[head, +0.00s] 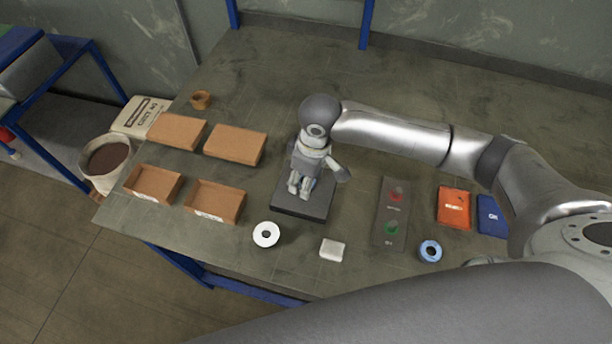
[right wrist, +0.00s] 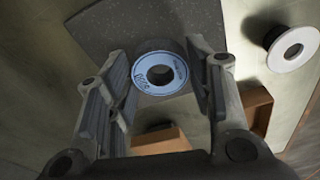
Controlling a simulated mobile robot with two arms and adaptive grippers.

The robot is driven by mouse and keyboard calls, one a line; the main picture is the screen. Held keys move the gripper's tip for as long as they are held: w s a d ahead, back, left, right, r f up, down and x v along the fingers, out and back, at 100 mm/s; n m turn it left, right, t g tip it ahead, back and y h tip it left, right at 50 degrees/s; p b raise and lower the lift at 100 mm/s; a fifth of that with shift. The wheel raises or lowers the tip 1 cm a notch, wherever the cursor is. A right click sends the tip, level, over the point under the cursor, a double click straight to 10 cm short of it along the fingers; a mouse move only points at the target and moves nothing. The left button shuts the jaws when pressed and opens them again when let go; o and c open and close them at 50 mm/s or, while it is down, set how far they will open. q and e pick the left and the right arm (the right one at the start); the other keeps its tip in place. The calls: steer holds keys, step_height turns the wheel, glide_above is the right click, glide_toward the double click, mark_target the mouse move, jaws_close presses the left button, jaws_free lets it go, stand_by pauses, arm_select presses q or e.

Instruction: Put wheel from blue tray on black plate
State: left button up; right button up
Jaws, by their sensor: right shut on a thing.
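The black plate (head: 290,206) lies near the middle of the table; its dark speckled surface also shows in the right wrist view (right wrist: 110,25). My right gripper (head: 302,188) is over the plate, pointing down. It is shut on a wheel with a blue label (right wrist: 160,73), which sits between the fingers in the right wrist view. I cannot tell whether the wheel touches the plate. The blue tray (head: 490,214) is at the right, partly hidden by my right arm. My left gripper is not in view.
A white block (head: 332,249), a grey panel with red and green marks (head: 391,230) and an orange tray (head: 453,207) are nearby. Several cardboard boxes (head: 235,144) stand left.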

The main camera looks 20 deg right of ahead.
steer(key=shift+f, duration=0.2)
steer(key=shift+f, duration=0.45)
steer(key=o, duration=1.1)
step_height(320, 180, up, 7)
steer(key=p, duration=0.8)
steer(key=shift+p, duration=0.4)
